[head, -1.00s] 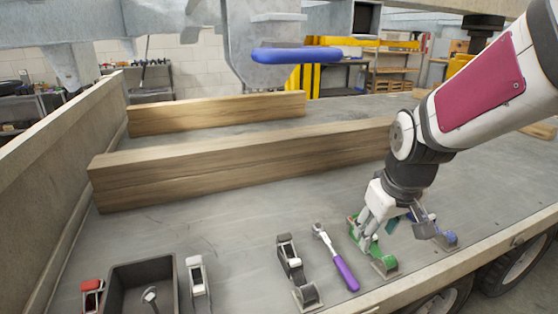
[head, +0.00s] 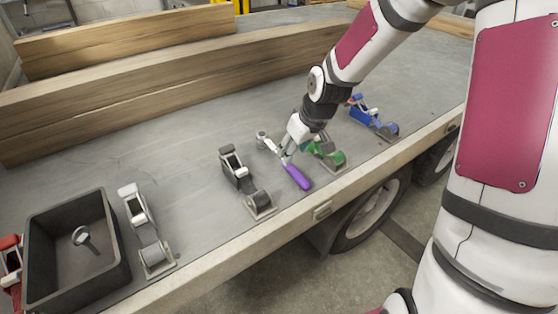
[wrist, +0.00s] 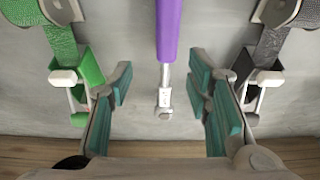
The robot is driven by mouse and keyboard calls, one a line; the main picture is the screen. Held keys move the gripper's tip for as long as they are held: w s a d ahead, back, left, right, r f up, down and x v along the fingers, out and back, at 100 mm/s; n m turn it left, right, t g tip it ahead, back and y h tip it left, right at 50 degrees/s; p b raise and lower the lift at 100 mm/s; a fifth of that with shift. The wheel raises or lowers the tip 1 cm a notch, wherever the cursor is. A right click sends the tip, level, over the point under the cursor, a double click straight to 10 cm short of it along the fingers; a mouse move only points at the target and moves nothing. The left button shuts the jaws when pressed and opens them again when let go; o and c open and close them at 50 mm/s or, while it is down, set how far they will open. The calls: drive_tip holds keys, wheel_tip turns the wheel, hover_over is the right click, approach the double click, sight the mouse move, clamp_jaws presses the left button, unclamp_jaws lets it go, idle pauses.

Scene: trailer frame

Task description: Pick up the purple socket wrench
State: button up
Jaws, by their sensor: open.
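The purple socket wrench (head: 297,177) lies on the grey trailer bed near its front edge, its metal head pointing away from the edge. My gripper (head: 286,156) is over its metal shank in the head view. In the wrist view the purple handle (wrist: 169,30) runs down from the top and the metal head lies between my gripper's (wrist: 163,98) two teal-padded fingers. The fingers are open, with a clear gap on both sides of the wrench. How high they are above the bed is hard to tell.
A green ratchet strap (head: 325,152) lies close right of the wrench, and a black one (head: 238,172) to its left. A blue strap (head: 365,114) lies farther right. A dark bin (head: 112,232) holding a metal-headed tool stands at left. Wooden beams (head: 150,85) lie behind.

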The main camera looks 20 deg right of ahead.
drive_tip(key=shift+a+b+x, duration=0.2)
drive_tip(key=shift+b+x, duration=0.45)
drive_tip(key=shift+x, duration=0.9)
drive_tip(key=shift+a+b+x, duration=0.25)
drive_tip(key=shift+b+x, duration=0.35)
drive_tip(key=shift+x, duration=0.9)
drive_tip(key=shift+s, duration=0.1)
clamp_jaws()
